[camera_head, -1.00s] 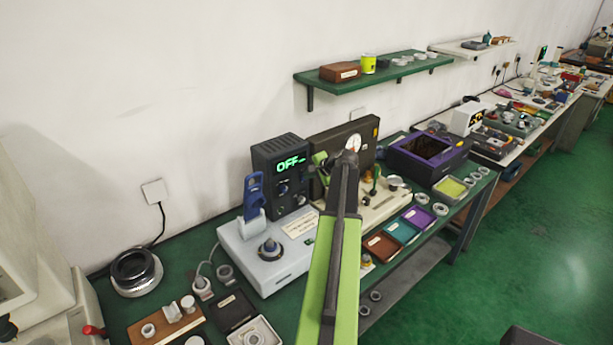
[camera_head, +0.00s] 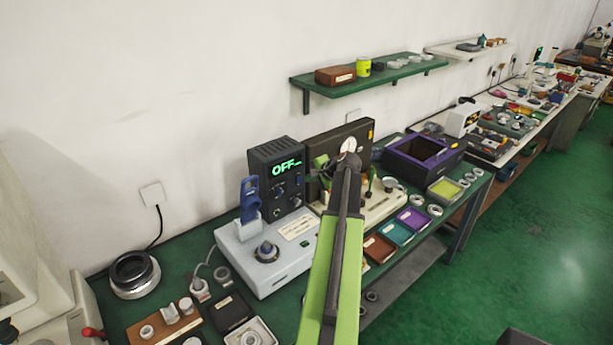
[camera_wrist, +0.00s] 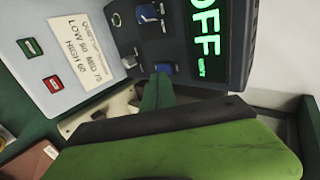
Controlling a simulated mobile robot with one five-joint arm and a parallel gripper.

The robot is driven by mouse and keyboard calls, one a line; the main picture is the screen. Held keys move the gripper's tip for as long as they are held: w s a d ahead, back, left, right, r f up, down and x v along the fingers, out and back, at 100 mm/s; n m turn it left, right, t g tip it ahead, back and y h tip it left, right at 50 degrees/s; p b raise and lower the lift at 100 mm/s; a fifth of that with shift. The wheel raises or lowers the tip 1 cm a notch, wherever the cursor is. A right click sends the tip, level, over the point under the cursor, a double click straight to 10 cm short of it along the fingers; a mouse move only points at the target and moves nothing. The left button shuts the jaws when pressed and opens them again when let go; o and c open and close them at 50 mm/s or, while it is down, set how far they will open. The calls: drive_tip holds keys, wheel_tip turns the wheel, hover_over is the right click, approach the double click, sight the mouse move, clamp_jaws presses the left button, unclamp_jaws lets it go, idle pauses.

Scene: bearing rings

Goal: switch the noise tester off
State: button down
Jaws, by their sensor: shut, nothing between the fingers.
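The noise tester is a pale grey base (camera_head: 258,262) with a blue clamp (camera_head: 250,195), a dark knob and an upright dark display unit (camera_head: 268,160). Its green display (camera_head: 286,168) reads OFF. The wrist view shows the large green letters (camera_wrist: 207,35) close up, with small blue-capped controls (camera_wrist: 148,13) beside them. It also shows a green button (camera_wrist: 30,47) and a red button (camera_wrist: 53,82) on the base, next to a label with LOW, MED and HIGH. My gripper (camera_wrist: 158,92) is shut and empty, close to the display unit's controls. In the head view my arm hides part of the area.
A dark upright box with a dial (camera_head: 348,146) stands right of the tester. Coloured trays (camera_head: 411,218) and a purple bin (camera_head: 459,155) lie further right. A dark ring (camera_head: 134,272) and a brown block (camera_head: 165,325) are at left. A green shelf (camera_head: 375,75) hangs above.

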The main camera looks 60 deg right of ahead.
drive_tip(key=w+r+p+v, duration=0.1)
drive_tip(key=p+v, duration=0.6)
drive_tip(key=v, duration=0.3)
drive_tip(key=shift+w+d+r, duration=0.15)
drive_tip(key=shift+d+r, duration=0.15)
drive_tip(key=shift+d, duration=0.1)
